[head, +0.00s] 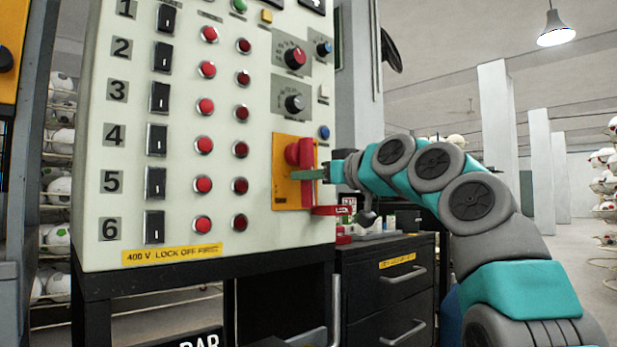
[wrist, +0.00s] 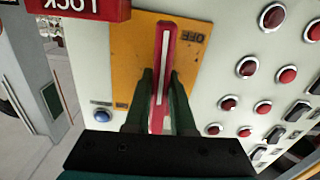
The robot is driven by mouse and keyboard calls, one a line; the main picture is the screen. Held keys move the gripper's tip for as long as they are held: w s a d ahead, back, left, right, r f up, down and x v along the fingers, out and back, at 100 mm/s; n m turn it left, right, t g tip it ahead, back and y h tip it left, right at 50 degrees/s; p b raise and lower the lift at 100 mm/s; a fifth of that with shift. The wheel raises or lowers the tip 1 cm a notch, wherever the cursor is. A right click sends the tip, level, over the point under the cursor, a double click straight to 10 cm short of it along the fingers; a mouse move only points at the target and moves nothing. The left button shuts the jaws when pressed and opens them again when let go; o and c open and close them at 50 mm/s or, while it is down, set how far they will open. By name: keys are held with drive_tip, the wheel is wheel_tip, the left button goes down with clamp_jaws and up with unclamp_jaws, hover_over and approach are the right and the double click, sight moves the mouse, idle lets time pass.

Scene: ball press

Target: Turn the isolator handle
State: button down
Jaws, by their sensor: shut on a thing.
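The red isolator handle (head: 307,190) stands upright on a yellow-orange plate (head: 283,172) at the right edge of the control panel. In the wrist view the handle (wrist: 165,45) shows a white stripe along its length, and the plate (wrist: 135,45) carries upside-down "OFF" lettering. My gripper (head: 310,174) reaches in from the right at the handle. In the wrist view my gripper (wrist: 160,88) has one dark green finger on each side of the handle and is shut on it. The fingers hide part of the handle.
A red lock tag (head: 332,210) sticks out below the handle; it also shows in the wrist view (wrist: 80,8). The panel (head: 130,25) bears numbered switches, red buttons and knobs (head: 295,57). A dark drawer cabinet (head: 385,290) stands to the right, below my arm.

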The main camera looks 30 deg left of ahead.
drive_tip(key=shift+s+a+m, duration=0.1)
drive_tip(key=shift+s+m, duration=0.05)
drive_tip(key=shift+m, duration=0.25)
idle(0.8)
drive_tip(key=c, duration=0.8)
unclamp_jaws()
drive_tip(key=shift+o, duration=0.2)
drive_tip(key=b+v, duration=0.3)
drive_tip(key=v, duration=0.4)
drive_tip(key=shift+d, duration=0.4)
drive_tip(key=shift+s, duration=0.15)
